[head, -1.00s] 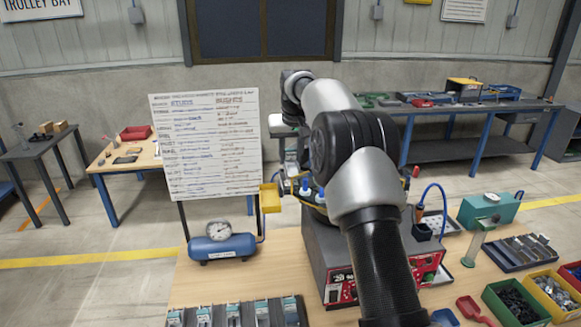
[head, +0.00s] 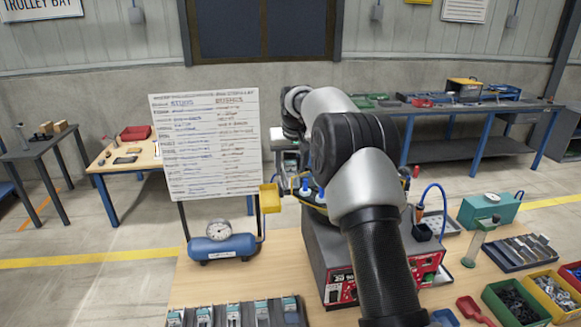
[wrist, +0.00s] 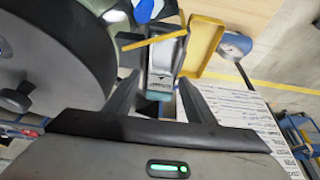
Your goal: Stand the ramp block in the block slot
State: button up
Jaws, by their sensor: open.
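My gripper (wrist: 160,80) is open in the wrist view, with one dark finger on each side of a grey block with a teal label (wrist: 160,62). The block looks like the ramp block, but I cannot be sure. It lies between the fingertips, and I cannot tell whether either finger touches it. A yellow bar (wrist: 140,41) crosses near its far end. In the head view my arm hides the gripper and this block. I cannot make out the block slot for certain.
A yellow chute (wrist: 205,45) is close by on the right, and a big dark round bowl (wrist: 55,70) on the left. In the head view are the feeder's grey control box (head: 335,262), a blue air tank (head: 222,247), a whiteboard (head: 207,145) and a rack of teal-labelled pieces (head: 233,314).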

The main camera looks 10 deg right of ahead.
jog(key=shift+r, duration=0.4)
jog(key=s+r, duration=1.5)
jog(key=r, duration=0.2)
jog(key=s+f, duration=0.2)
jog(key=s, duration=2.1)
jog(key=shift+s+f+g, duration=0.6)
jog(key=shift+s+f, duration=4.75)
jog(key=shift+f, duration=0.7)
jog(key=shift+s+r+t+b, duration=0.15)
jog(key=shift+r+t, duration=0.4)
jog(key=shift+r, duration=0.65)
jog(key=shift+r+t+b, duration=0.2)
jog(key=shift+r+t, duration=0.35)
jog(key=shift+r, duration=0.65)
